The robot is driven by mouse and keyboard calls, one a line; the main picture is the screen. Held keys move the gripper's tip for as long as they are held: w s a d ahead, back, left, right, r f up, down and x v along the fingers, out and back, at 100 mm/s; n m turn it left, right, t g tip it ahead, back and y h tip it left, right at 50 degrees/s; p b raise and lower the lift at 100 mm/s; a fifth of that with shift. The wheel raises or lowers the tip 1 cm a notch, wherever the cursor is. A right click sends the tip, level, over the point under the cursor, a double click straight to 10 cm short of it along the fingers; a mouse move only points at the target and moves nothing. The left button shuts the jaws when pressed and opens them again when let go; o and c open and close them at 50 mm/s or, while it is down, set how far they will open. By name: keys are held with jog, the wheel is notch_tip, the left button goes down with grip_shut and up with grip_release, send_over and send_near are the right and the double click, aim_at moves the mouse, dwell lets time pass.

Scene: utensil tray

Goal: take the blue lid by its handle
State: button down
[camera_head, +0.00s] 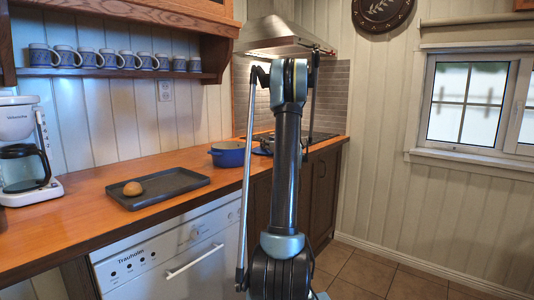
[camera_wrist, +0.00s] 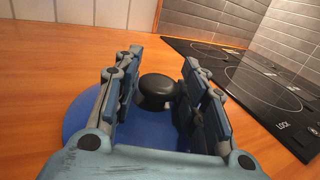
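The blue lid (camera_wrist: 150,132) lies flat on the wooden counter in the wrist view, with a round black knob handle (camera_wrist: 156,88) on top. My gripper (camera_wrist: 162,66) is open over the lid, one finger on each side of the knob. A gap shows between the left finger and the knob; the right finger is close to it, and I cannot tell whether they touch. The fingers and palm hide parts of the lid. In the head view my arm hides the gripper and most of the lid; a blue edge of the lid (camera_head: 261,151) shows left of the arm.
A blue pot (camera_head: 228,155) stands on the counter left of the lid. A black cooktop (camera_wrist: 255,82) lies right of the lid. A dark tray (camera_head: 186,191) with a round brown item (camera_head: 133,188) and a white coffee maker (camera_head: 20,150) are farther left.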

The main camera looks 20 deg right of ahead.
jog(key=shift+s+a+f, duration=0.15)
